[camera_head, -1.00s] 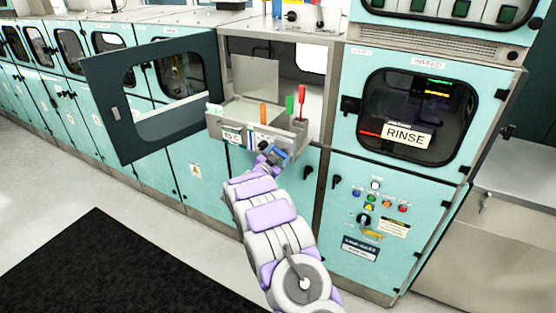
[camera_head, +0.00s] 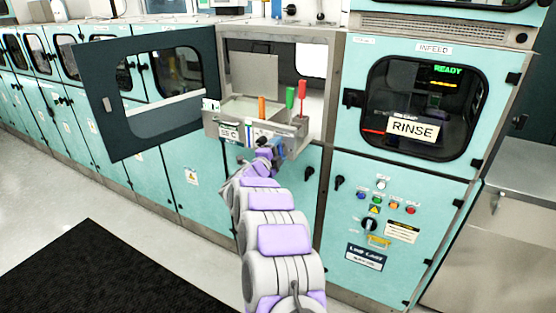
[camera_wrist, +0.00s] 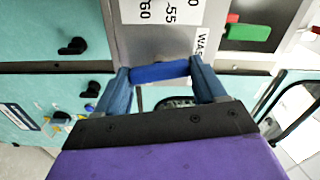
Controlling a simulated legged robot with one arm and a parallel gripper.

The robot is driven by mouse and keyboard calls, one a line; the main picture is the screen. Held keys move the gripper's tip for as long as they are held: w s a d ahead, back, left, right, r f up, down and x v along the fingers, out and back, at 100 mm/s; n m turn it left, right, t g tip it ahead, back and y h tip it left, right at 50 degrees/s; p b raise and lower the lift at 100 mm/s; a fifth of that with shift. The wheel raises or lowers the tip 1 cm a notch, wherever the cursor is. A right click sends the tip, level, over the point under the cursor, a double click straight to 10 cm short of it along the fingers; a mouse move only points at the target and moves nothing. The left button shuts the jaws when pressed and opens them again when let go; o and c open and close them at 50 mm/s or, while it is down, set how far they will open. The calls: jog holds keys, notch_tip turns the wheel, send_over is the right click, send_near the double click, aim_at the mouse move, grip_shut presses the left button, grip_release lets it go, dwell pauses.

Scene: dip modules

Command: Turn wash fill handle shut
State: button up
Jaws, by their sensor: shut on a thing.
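The tank unit (camera_head: 225,131) juts from the open bay, its front carrying white labels. In the wrist view a blue handle (camera_wrist: 160,72) lies crosswise between my fingers, beside a label (camera_wrist: 201,42) partly reading "WAS". My gripper (camera_wrist: 162,80) is shut on this blue handle, one finger at each end. In the head view my gripper (camera_head: 264,153) is at the unit's front face, where my arm and fingers hide most of the handle. Its exact turn angle is unclear.
A dark-framed door (camera_head: 125,140) hangs open at left. The rinse cabinet (camera_head: 415,170) with knobs and buttons stands at right. Floor with a black mat (camera_head: 95,270) is clear.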

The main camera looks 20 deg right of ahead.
jog(key=shift+s+f+m+b, duration=0.1)
jog(key=shift+f+m+b, duration=0.2)
jog(key=shift+m+b, duration=0.85)
jog(key=o, duration=1)
jog(key=shift+r, duration=0.1)
jog(key=shift+o, duration=0.2)
jog(key=p+v, duration=0.2)
jog(key=v, duration=1.5)
jog(key=shift+a+p, duration=0.2)
jog(key=shift+p, duration=0.2)
jog(key=shift+s, duration=0.1)
